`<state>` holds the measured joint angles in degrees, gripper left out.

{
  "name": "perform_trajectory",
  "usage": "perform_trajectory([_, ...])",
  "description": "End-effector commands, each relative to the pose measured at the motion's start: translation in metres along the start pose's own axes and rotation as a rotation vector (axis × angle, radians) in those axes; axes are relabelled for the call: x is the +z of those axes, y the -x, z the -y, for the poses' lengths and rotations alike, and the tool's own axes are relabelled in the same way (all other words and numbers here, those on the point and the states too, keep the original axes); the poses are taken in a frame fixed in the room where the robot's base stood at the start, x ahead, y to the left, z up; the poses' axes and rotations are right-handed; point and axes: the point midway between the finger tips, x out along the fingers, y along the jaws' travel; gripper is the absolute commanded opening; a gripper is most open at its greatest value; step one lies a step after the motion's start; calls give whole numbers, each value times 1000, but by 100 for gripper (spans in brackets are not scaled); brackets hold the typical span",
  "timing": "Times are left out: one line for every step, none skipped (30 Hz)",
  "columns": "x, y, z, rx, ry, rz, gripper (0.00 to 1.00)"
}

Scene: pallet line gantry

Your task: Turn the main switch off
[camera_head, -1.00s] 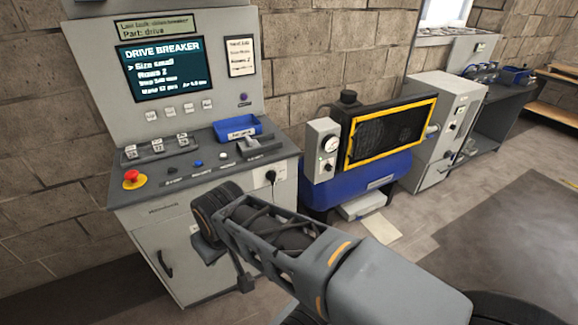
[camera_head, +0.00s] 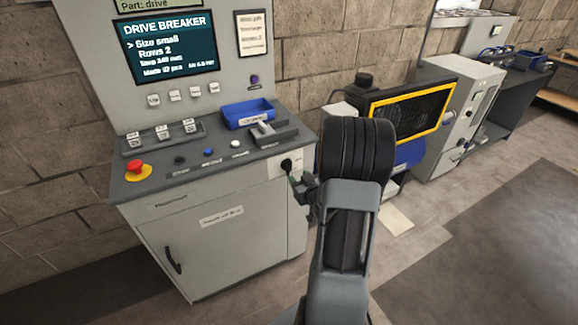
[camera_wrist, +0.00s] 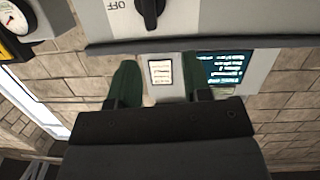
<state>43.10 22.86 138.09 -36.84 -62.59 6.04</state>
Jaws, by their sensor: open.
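The main switch (camera_head: 287,165) is a black rotary knob on a pale plate on the right side of the grey console. In the wrist view the knob (camera_wrist: 150,10) is at the top edge, cut off by the frame. It points roughly up and down there, with an upside-down OFF label to its left. My gripper (camera_wrist: 160,84) is open, its two dark green fingers apart with nothing between them. In the head view my gripper (camera_head: 301,187) is just right of and below the switch, partly hidden by my arm. I cannot tell whether it touches the knob.
The console top holds a red emergency button (camera_head: 135,168), a blue tray (camera_head: 247,113) and a grey lever (camera_head: 263,129). A blue compressor (camera_head: 409,153) with a yellow-framed grille stands behind my arm. The floor at the right is clear.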

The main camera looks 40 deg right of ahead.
Motion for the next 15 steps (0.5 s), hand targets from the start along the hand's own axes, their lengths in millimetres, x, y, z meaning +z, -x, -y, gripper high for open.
perform_trajectory([11,3,-6,-4,-22,-36,45])
perform_trajectory([14,5,-8,-7,-32,-61,45])
perform_trajectory([17,7,-10,-14,-44,-92,45])
perform_trajectory([19,9,-12,-16,-53,-113,45])
perform_trajectory([21,10,-13,-20,-61,-131,45])
perform_trajectory([22,12,-15,-23,-69,-152,45])
perform_trajectory([23,14,-16,-25,-75,-165,45])
perform_trajectory([24,14,-16,-27,-80,-177,45])
perform_trajectory([24,14,-17,-29,-85,-188,45])
perform_trajectory([24,13,-17,-31,-88,-195,45])
perform_trajectory([23,11,-17,-32,-90,-200,45])
perform_trajectory([22,7,-17,-34,-91,-205,45])
perform_trajectory([21,4,-17,-35,-91,-208,45])
perform_trajectory([20,-1,-17,-36,-92,-208,45])
perform_trajectory([18,-7,-16,-36,-91,-209,45])
